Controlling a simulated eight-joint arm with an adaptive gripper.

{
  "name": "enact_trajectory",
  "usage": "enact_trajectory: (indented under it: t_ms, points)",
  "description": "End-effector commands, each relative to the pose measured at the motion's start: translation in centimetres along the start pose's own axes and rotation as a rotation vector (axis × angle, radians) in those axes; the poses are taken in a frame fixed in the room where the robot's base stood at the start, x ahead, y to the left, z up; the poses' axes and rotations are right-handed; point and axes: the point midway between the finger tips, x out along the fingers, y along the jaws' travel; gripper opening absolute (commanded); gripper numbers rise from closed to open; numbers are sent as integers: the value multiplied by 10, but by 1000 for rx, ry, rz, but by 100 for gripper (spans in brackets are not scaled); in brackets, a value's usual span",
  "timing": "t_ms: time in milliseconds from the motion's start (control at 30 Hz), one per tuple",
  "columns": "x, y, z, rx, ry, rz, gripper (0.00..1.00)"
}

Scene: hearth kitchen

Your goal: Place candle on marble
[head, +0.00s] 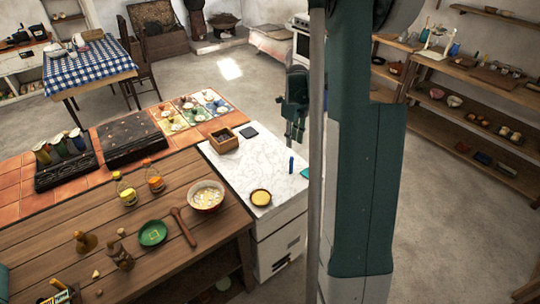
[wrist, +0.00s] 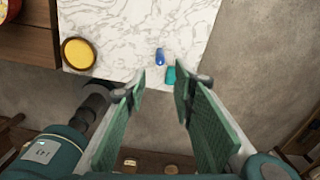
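The white marble top (head: 270,160) covers a cabinet at the end of the wooden counter. A small blue upright piece (head: 291,165), perhaps the candle, stands near its right edge; it also shows in the wrist view (wrist: 160,56). I cannot tell for sure that it is a candle. A small teal piece (wrist: 171,75) lies beside it at the marble's edge. My gripper (head: 296,140) hangs over the marble's right side. In the wrist view my gripper (wrist: 161,85) has its fingers apart with nothing between them, and the blue and teal pieces lie just beyond the fingertips.
A bowl (head: 206,196), green plate (head: 153,233) and jars stand on the wooden counter (head: 200,245). The floor to the right is bare.

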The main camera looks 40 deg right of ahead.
Motion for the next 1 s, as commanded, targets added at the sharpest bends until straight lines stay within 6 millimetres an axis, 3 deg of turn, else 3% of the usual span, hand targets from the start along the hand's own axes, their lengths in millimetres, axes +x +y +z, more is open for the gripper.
enact_trajectory:
  t_ms: [167,367,1000]
  points:
    - [-4,5,1,-23,-3,-3,26]
    - [-23,25,5,-127,-18,-19,26]
    - [-118,148,8,-779,-89,-143,26]
